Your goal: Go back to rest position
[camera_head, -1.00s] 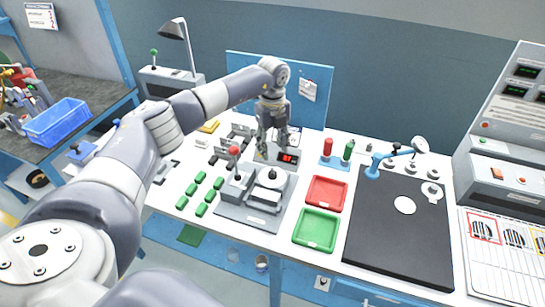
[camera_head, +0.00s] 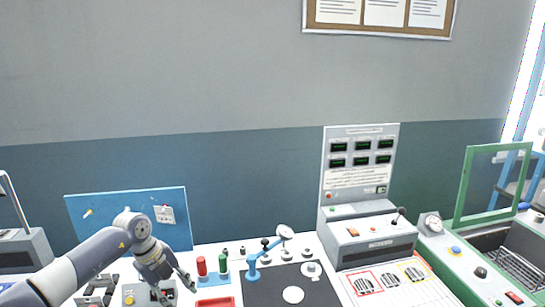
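My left gripper (camera_head: 175,291) shows at the bottom left of the head view, pointing down over the white bench. Its two fingers look apart, with nothing visible between them. It hangs over a small grey and yellow device (camera_head: 130,297), in front of the blue back panel (camera_head: 105,210). My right gripper is not in view.
Red (camera_head: 201,266) and green (camera_head: 223,264) bottles stand right of the gripper. A blue-armed stand (camera_head: 253,272) sits by the black mat (camera_head: 262,294). A grey control console (camera_head: 365,238) and a green-framed machine (camera_head: 463,188) stand further right.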

